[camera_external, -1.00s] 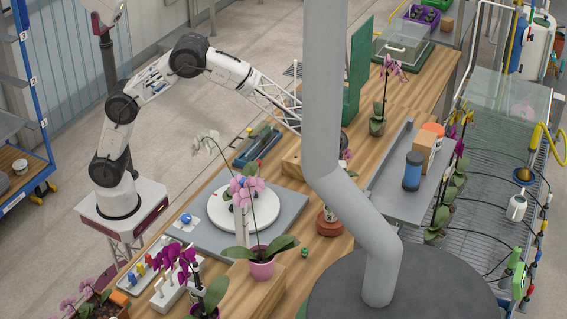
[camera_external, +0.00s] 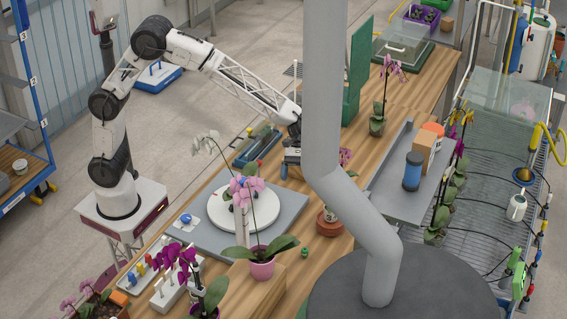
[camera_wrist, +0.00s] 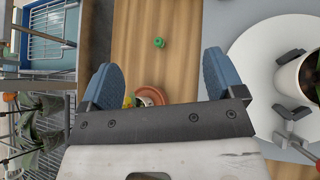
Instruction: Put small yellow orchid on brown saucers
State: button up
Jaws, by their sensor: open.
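My gripper (camera_wrist: 158,72) is open, with two blue fingers spread apart and nothing between the tips. In the external view my gripper (camera_external: 289,170) is over the table just left of the grey pole, partly hidden. A round reddish-brown saucer or pot (camera_wrist: 151,92) shows beyond the gripper's dark bar in the wrist view, with a small yellow bit (camera_wrist: 129,100) at its left; the bar hides the rest. In the external view a reddish-brown saucer (camera_external: 330,228) with a small pot stands right of the white turntable. I cannot clearly make out the yellow orchid there.
The white turntable (camera_external: 262,222) carries a potted plant. A pink orchid in a pink pot (camera_external: 262,268) stands in front. A small green object (camera_wrist: 159,42) lies on the wooden table. The grey pole (camera_external: 324,90) blocks part of the external view. A grey tray (camera_external: 395,205) is at right.

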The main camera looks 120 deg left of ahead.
jog(key=s+d+r+m+g+y, duration=0.15)
jog(key=s+d+r+m, duration=0.3)
jog(key=s, duration=0.75)
jog(key=s+d+r+m+g+y, duration=0.1)
jog(key=s+d+r+m+y, duration=0.4)
jog(key=s, duration=0.7)
jog(key=s+d+f+m+t+y, duration=0.1)
jog(key=s+m, duration=0.4)
jog(key=s, duration=0.9)
jog(key=s+d+f+m+y, duration=0.2)
jog(key=s+f+m, duration=0.1)
jog(key=s, duration=1.1)
jog(key=shift+f+m+t+y, duration=0.25)
jog(key=shift+m+t+y, duration=0.1)
jog(key=shift+m, duration=0.5)
